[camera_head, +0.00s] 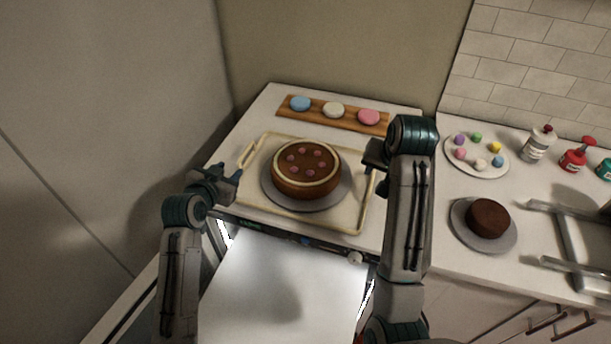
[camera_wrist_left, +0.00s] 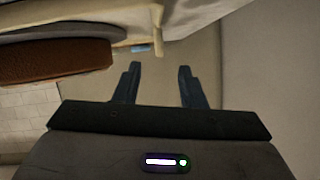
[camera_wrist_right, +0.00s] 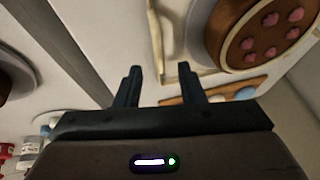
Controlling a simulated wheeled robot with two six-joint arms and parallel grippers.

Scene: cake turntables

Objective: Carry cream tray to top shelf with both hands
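The cream tray (camera_head: 343,215) lies flat on a white counter. It carries a chocolate cake (camera_head: 306,168) with a pale rim and pink dots, on a grey round plate (camera_head: 275,197). My left gripper (camera_head: 233,172) is open beside the tray's left handle (camera_head: 247,153); in the left wrist view the tray's edge (camera_wrist_left: 120,22) is beyond the empty fingers (camera_wrist_left: 158,70). My right gripper (camera_head: 376,155) is open at the tray's right side. In the right wrist view, a tray handle (camera_wrist_right: 156,40) appears beyond and between its fingertips (camera_wrist_right: 160,68); contact is unclear. I cannot identify a top shelf.
A wooden board (camera_head: 318,113) with three macarons lies behind the tray. On the right counter are a plate of coloured macarons (camera_head: 478,170), a small chocolate cake (camera_head: 488,218), bottles (camera_head: 538,145) and a metal frame (camera_head: 572,240). A wall stands close on the left.

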